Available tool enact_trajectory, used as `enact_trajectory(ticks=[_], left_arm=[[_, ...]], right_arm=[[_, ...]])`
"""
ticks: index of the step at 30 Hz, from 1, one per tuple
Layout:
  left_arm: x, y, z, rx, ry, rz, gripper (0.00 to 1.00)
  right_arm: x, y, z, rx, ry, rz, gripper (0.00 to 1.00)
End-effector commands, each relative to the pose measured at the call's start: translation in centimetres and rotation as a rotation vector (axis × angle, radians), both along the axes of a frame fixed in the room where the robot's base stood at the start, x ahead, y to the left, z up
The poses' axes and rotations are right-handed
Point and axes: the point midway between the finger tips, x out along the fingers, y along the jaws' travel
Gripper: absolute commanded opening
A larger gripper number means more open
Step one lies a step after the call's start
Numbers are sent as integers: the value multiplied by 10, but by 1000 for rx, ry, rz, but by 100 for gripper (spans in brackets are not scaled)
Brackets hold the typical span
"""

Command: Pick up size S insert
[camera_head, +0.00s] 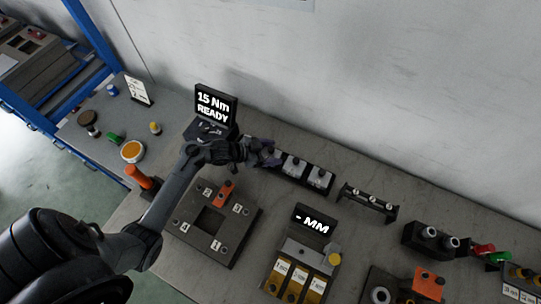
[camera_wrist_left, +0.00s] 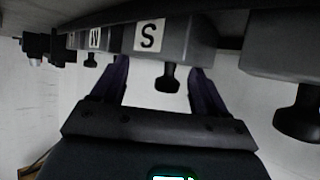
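The size S insert (camera_wrist_left: 185,40) is a grey block with a white "S" label and a black knob (camera_wrist_left: 168,76); it fills the upper middle of the left wrist view. My left gripper (camera_wrist_left: 160,78) is open, its two fingers on either side of the knob with a visible gap on each side. In the head view the left gripper (camera_head: 266,153) is at the left end of the black insert rack (camera_head: 301,184) and covers much of that end. Two grey inserts, one in the middle (camera_head: 293,166) and one at the right (camera_head: 319,178), show clear of it. My right gripper is not in view.
A "15 Nm READY" display (camera_head: 214,105) stands close behind my left arm. A dark square fixture (camera_head: 188,226) lies in front of the rack. A "- MM" display (camera_head: 312,221) and a black stand (camera_head: 368,200) are to the right.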

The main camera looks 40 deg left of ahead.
Motion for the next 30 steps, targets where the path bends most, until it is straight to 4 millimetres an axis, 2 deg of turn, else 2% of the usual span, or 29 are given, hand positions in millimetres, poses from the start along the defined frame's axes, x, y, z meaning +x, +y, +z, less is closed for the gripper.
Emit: enact_trajectory(ticks=[1, 2, 14, 30], left_arm=[[0, 0, 0, 0, 0, 0, 66], [0, 0, 0, 0, 0, 0, 61], [-2, 0, -3, 1, 8, 0, 0], [-4, -1, -3, 1, 12, -4, 0]], right_arm=[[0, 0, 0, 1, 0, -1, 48], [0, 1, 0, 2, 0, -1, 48], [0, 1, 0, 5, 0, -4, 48], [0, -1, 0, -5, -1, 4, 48]])
